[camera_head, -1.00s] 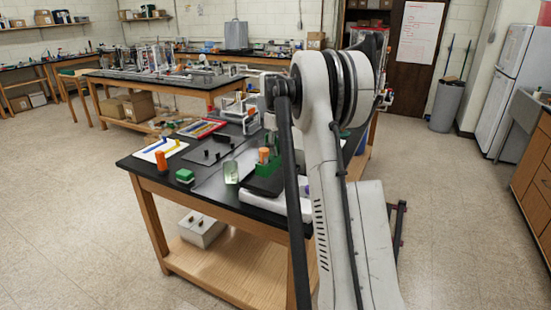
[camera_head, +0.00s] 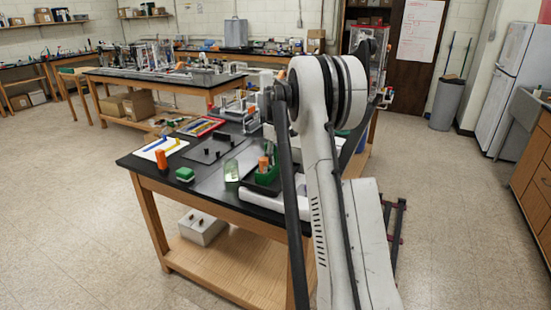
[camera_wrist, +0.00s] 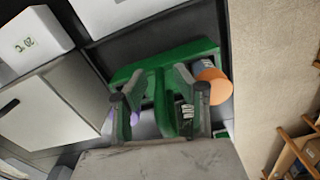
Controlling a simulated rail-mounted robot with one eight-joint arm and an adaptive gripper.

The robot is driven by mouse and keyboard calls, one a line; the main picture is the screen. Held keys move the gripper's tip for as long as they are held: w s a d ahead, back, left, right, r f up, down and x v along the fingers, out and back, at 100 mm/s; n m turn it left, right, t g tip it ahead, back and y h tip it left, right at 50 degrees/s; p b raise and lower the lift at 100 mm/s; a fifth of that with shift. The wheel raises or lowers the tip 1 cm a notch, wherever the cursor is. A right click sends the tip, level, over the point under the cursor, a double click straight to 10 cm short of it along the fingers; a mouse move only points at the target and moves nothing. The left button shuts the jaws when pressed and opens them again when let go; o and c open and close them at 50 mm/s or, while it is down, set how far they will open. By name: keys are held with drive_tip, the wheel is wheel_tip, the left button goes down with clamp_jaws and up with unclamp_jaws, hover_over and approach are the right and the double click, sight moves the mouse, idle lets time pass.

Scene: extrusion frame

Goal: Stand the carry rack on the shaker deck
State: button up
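The green carry rack (camera_wrist: 125,73) shows in the wrist view with its upright handle (camera_wrist: 167,105) between the fingers of my gripper (camera_wrist: 160,85). My gripper appears shut on this handle, though the contact is hard to see. An orange-capped bottle (camera_wrist: 213,85) sits at the rack's right end and purple items show at its left. In the head view the rack (camera_head: 266,178) is low over the white-based shaker (camera_head: 262,199), partly behind my arm. I cannot tell whether it touches the dark deck. My gripper is hidden there.
A white box (camera_wrist: 35,38) stands near the rack in the wrist view. The bench edge and floor (camera_wrist: 262,70) are close on the right.

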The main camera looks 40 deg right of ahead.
drive_tip(key=shift+r, duration=0.1)
wheel_tip(320, 180, up, 12)
drive_tip(key=shift+a+r, duration=0.2)
drive_tip(key=shift+a, duration=0.05)
drive_tip(key=s+a+r+t, duration=0.1)
drive_tip(key=s+a+r, duration=0.25)
drive_tip(key=a, duration=0.55)
drive_tip(key=s+a+r+m+t+h, duration=0.1)
drive_tip(key=s+a+r, duration=0.1)
drive_tip(key=s+a, duration=0.5)
drive_tip(key=s+a+r+t, duration=0.1)
drive_tip(key=s+a+r, duration=0.15)
drive_tip(key=a, duration=0.85)
drive_tip(key=s+a+f+t, duration=0.2)
drive_tip(key=s+a+f, duration=0.4)
drive_tip(key=s, duration=0.4)
drive_tip(key=s+a+f+m+t+y, duration=0.1)
drive_tip(key=s+a+f+t, duration=0.1)
drive_tip(key=s+a+f, duration=0.4)
drive_tip(key=s+a, duration=0.3)
drive_tip(key=s, duration=0.1)
drive_tip(key=shift+s+a, duration=0.25)
drive_tip(key=shift+a, duration=0.05)
drive_tip(key=shift+b, duration=0.3)
